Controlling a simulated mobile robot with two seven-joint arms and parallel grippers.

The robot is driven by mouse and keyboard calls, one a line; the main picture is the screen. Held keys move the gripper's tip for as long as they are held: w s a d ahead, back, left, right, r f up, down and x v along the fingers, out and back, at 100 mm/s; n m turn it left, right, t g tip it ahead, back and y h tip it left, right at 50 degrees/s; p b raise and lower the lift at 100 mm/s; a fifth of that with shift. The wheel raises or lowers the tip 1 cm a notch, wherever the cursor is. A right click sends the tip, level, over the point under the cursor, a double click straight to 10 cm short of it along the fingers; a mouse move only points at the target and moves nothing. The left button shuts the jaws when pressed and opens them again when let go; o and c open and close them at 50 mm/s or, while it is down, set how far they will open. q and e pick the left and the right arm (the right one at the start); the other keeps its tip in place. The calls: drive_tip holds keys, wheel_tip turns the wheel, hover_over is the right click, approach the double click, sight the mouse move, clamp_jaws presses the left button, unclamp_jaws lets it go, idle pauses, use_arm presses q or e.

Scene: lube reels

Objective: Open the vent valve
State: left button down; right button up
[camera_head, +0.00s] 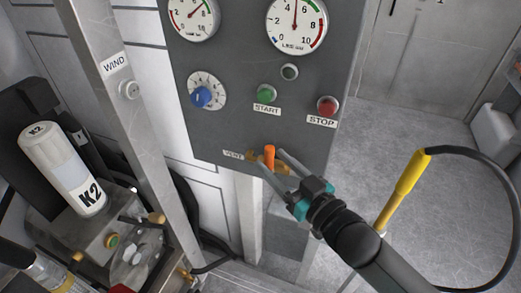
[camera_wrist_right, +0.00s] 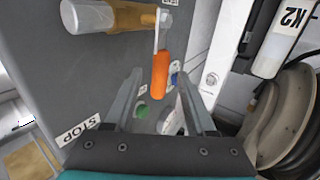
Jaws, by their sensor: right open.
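The vent valve has an orange lever handle (camera_head: 269,157) and a brass body (camera_head: 254,156), low on the grey panel beside the VENT label (camera_head: 233,155). In the right wrist view, the orange handle (camera_wrist_right: 160,73) hangs from a grey stem beside the brass pipe (camera_wrist_right: 110,16). My right gripper (camera_head: 271,161) is open at the valve. In the right wrist view, its two fingertips lie on either side of the handle's lower part, with a gap on each side. I cannot tell how deep the handle sits between them. My left gripper is not in view.
Above are the green START button (camera_head: 266,94), red STOP button (camera_head: 327,105), blue knob (camera_head: 201,96) and two gauges. A WIND post (camera_head: 110,100) and a reel unit with a K2 bottle (camera_head: 62,168) stand left. A yellow-ended hose (camera_head: 405,185) curves at right; floor beyond is clear.

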sight(272, 161)
drive_tip(key=x, duration=0.3)
drive_tip(key=shift+w+a, duration=0.25)
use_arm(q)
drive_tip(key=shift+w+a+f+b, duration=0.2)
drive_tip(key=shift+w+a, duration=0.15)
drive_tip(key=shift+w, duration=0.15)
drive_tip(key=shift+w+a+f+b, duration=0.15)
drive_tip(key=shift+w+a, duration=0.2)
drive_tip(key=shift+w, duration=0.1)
use_arm(e)
drive_tip(key=shift+x, duration=0.85)
drive_tip(key=shift+c, duration=0.3)
clamp_jaws()
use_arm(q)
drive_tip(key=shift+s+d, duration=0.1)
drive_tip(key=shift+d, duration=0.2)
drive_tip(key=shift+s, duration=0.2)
